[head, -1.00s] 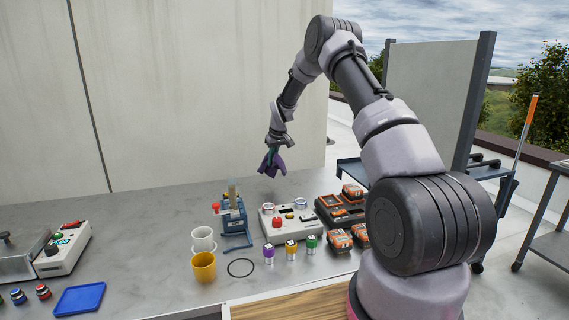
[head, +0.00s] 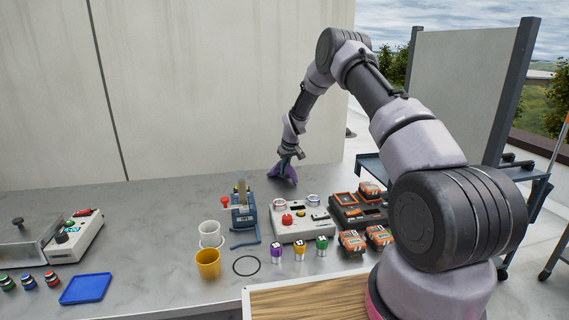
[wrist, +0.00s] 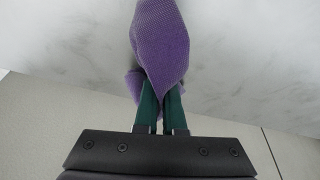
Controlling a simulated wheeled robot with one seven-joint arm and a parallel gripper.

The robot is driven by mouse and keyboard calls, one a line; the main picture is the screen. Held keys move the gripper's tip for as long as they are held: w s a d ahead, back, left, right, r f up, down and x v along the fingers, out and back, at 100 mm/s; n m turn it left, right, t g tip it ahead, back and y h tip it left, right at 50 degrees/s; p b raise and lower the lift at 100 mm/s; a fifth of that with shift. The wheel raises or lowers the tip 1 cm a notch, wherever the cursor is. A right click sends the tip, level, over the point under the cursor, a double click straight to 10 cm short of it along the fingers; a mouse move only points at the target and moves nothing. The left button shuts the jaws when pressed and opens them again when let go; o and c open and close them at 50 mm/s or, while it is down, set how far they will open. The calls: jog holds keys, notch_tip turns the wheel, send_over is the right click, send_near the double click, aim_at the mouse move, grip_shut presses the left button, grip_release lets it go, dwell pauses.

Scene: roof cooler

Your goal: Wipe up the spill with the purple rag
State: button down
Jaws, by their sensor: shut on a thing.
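My gripper (head: 288,156) is shut on the purple rag (head: 283,173) at the back of the grey table (head: 140,212), behind the white button box. The rag hangs below the fingers and its lower edge is at or very near the table top; I cannot tell whether it touches. In the wrist view the rag (wrist: 160,40) is bunched between the green fingers (wrist: 160,105) over a pale marbled surface. I cannot make out a spill in either view.
A white button box (head: 302,228), a blue device (head: 243,212) and a charger with orange batteries (head: 358,210) stand in front of the rag. A wall (head: 220,90) rises behind. The table's back left is clear.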

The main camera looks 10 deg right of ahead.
jog(key=shift+f, duration=0.3)
grip_release()
jog(key=shift+f, duration=1.05)
grip_shut()
jog(key=shift+r, duration=0.1)
jog(key=shift+r, duration=0.15)
